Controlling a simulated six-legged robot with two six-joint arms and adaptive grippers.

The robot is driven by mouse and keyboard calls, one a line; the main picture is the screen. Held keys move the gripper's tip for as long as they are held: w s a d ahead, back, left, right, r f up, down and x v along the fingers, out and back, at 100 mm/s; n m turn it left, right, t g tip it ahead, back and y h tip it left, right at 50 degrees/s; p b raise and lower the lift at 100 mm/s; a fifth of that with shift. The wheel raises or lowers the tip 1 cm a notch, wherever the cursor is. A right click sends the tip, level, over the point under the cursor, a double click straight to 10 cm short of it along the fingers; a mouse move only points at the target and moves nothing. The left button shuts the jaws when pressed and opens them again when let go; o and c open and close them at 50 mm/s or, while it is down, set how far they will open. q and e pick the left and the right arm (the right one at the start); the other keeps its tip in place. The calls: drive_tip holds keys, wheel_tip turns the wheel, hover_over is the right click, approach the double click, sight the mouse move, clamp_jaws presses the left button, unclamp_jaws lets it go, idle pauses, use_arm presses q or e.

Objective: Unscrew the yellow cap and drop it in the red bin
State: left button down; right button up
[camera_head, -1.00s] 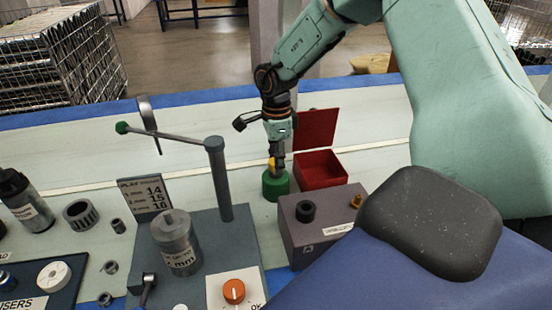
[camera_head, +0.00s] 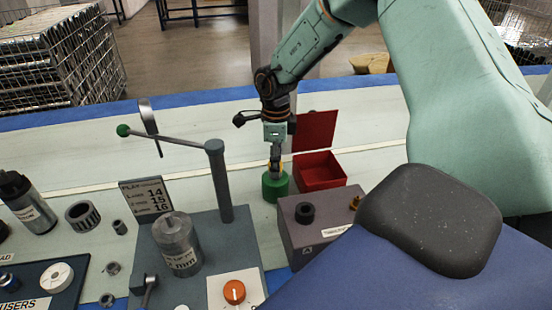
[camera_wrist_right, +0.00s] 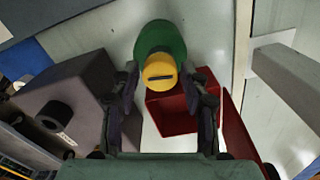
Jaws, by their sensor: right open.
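The yellow cap (camera_wrist_right: 160,70) sits on top of a green cylindrical body (camera_wrist_right: 158,38). The cap shows a dark slot across its face in the right wrist view. In the head view the green body (camera_head: 275,188) stands upright on the table, and the cap is largely hidden by the fingers. My right gripper (camera_head: 276,168) points down over the cap. In the wrist view its open fingers (camera_wrist_right: 165,80) are on either side of the cap; contact cannot be told. The red bin (camera_head: 320,172) stands just right of the green body, with its lid raised. My left gripper is out of view.
A grey box (camera_head: 312,235) with a black ring on top stands in front of the bin. A grey press (camera_head: 217,180) with a long lever is to the left, holding a metal cylinder (camera_head: 178,245). Loose rings lie farther left. The table behind the bin is clear.

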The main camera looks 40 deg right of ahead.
drive_tip(key=m+p, duration=0.1)
drive_tip(key=m, duration=0.6)
drive_tip(key=shift+p, duration=0.35)
drive_tip(key=m+p, duration=0.1)
drive_tip(key=m, duration=0.6)
drive_tip(key=shift+a+m+p, duration=0.1)
drive_tip(key=shift+m+p, duration=0.2)
drive_tip(key=shift+p, duration=0.05)
clamp_jaws()
